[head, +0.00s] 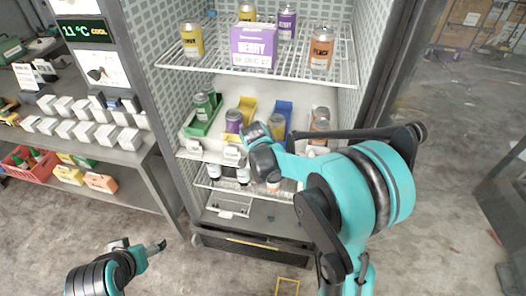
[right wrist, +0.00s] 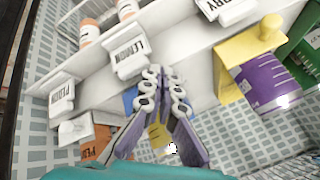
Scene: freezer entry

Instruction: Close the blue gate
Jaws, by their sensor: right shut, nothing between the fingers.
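The blue gate (head: 284,109) is in the middle-shelf row of the open cooler in the head view, beside a yellow can (head: 277,124). In the right wrist view only a small part of the blue gate (right wrist: 131,97) shows, beside my fingers. My right gripper (right wrist: 164,76) is shut and empty, its fingertips near the LEMON label (right wrist: 130,58). Whether it touches the gate cannot be told. In the head view my right wrist hides the fingertips and part of the row. My left gripper (head: 142,248) hangs low at left, away from the cooler; its opening is unclear.
A green gate (head: 196,127) and a yellow gate (head: 247,106) stand left of the blue one. A wire shelf (head: 215,62) with cans and a purple box (head: 253,46) is above. A metal table (head: 95,150) with trays stands left.

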